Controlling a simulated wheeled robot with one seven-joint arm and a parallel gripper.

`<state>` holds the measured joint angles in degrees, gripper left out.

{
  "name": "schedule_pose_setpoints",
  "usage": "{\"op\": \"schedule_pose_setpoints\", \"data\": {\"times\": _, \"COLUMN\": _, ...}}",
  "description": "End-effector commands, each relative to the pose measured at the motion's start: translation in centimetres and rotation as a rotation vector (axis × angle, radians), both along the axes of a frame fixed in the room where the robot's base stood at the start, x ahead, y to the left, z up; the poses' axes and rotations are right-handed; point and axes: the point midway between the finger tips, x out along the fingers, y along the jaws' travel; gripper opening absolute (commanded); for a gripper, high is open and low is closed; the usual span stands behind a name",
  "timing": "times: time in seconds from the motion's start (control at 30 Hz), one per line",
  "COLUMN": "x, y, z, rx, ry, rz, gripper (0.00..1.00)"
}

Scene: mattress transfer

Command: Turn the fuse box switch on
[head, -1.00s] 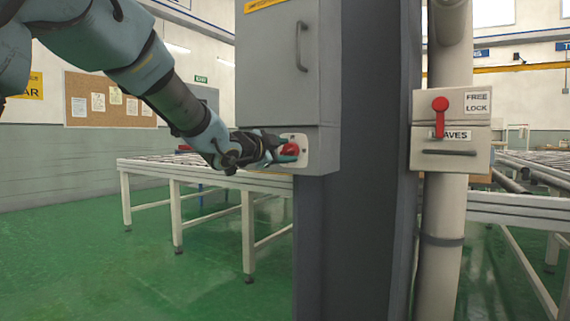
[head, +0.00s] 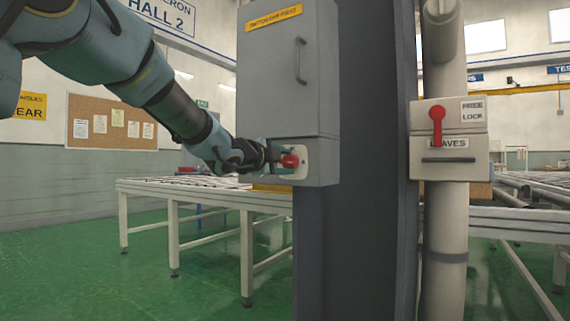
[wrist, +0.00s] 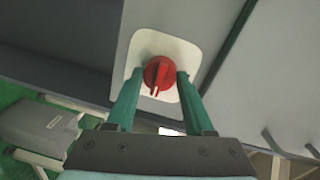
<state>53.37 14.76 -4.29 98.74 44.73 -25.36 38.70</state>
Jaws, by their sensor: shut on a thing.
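The fuse box (head: 283,80) is a grey cabinet with a handle, mounted on a dark post. Its switch is a red rotary knob (head: 290,161) on a pale plate (head: 302,153) on the lower section. My gripper (head: 281,161) reaches it from the left. In the wrist view, the red knob (wrist: 158,74) sits between the two teal fingers of my gripper (wrist: 160,76), which are shut on it. A pointed ridge on the knob faces toward the wrist in that view. No position marks on the plate are readable.
A pale box with a red lever (head: 437,122) and the words FREE and LOCK is on a pipe to the right. A long roller table (head: 200,190) stands behind. Green floor at the lower left is open.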

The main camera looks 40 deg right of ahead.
Motion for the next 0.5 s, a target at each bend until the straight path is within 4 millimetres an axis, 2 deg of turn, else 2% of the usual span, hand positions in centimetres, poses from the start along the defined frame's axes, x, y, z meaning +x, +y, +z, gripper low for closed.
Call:
{"op": "schedule_pose_setpoints", "data": {"times": 0.17, "x": -0.07, "y": -0.03, "z": -0.06, "rx": 0.001, "ry": -0.002, "rz": -0.001, "gripper": 0.0}}
{"op": "schedule_pose_setpoints", "data": {"times": 0.2, "x": -0.07, "y": -0.03, "z": -0.07, "rx": 0.002, "ry": -0.001, "rz": -0.002, "gripper": 0.57}}
{"op": "schedule_pose_setpoints", "data": {"times": 0.43, "x": -0.05, "y": -0.02, "z": -0.04, "rx": 0.001, "ry": -0.001, "rz": -0.001, "gripper": 0.83}}
{"op": "schedule_pose_setpoints", "data": {"times": 0.5, "x": -0.03, "y": -0.02, "z": -0.03, "rx": 0.001, "ry": -0.001, "rz": -0.001, "gripper": 0.83}}
